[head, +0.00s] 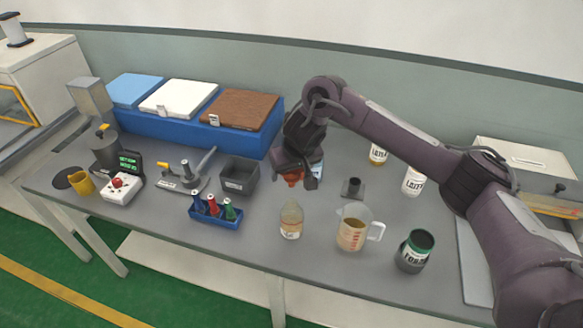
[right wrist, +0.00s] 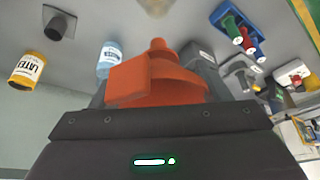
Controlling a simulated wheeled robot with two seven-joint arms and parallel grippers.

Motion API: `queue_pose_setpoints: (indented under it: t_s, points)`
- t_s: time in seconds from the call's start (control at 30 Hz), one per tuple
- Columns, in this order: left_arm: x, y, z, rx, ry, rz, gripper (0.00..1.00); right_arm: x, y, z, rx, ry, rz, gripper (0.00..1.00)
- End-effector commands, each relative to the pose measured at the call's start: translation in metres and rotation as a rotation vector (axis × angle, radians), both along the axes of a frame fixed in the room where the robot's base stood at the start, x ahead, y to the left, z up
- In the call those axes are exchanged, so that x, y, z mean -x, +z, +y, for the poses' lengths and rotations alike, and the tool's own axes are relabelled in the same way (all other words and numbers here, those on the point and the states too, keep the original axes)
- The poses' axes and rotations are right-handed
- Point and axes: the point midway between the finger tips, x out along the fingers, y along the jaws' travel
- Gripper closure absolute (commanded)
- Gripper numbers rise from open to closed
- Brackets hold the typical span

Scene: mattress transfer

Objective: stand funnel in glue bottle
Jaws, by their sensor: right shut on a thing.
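The orange funnel (head: 291,179) is in the jaws of my right gripper (head: 298,176), which is shut on it above the table. In the right wrist view the funnel (right wrist: 165,82) lies across the jaws with its narrow spout toward the top of the picture. The glue bottle (head: 291,222), clear with amber contents and a label, stands upright near the table's front, below and apart from the funnel in the head view. A pale round shape at the top edge of the right wrist view may be this bottle; it is cut off. My left gripper is not in view.
A measuring jug (head: 352,232) stands just right of the bottle, and a dark jar (head: 415,252) farther right. A blue rack (head: 216,215) with small coloured bottles is to the left. A dark square-based piece (head: 353,188) and a blue-white bottle (right wrist: 109,57) are near the gripper.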

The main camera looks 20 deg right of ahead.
Motion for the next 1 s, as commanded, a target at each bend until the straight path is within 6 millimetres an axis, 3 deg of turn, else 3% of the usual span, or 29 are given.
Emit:
queue_pose_setpoints:
  t_s: [0.23, 0.7, 1.0]
  points:
    - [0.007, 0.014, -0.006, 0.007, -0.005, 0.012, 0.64, 0.002, 0.003, 0.0, 0.001, -0.001, 0.004, 0.52]
    - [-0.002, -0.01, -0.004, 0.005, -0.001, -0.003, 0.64, 0.002, -0.047, 0.0, 0.0, 0.0, 0.003, 0.52]
    - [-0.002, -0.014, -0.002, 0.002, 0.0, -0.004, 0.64, 0.001, -0.058, 0.0, 0.0, -0.001, 0.001, 0.52]
